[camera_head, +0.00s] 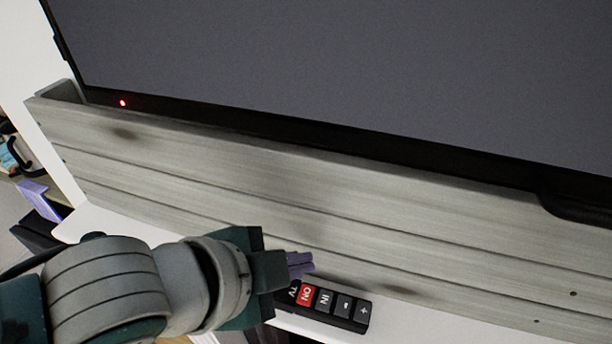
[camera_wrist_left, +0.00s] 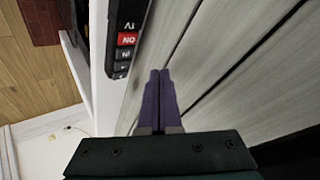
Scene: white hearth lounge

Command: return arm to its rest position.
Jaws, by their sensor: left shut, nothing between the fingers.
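My left arm comes in from the left in the head view. My left gripper (camera_head: 301,263) is shut, with its purple fingertips together and nothing between them. In the left wrist view the fingers (camera_wrist_left: 158,98) also lie side by side. A black TV remote (camera_head: 333,306) with a red ON button lies on the white ledge, just below and right of the fingertips. In the left wrist view the remote (camera_wrist_left: 125,42) shows at the upper left of the fingers, apart from them. My right gripper is not in view.
A grey wooden plank panel (camera_head: 350,225) rises behind the white ledge (camera_head: 440,325). A large dark TV screen (camera_head: 350,70) with a red light stands above it. A wooden floor (camera_wrist_left: 30,75) lies below the ledge. Several objects sit at the far left, including a purple one (camera_head: 33,190).

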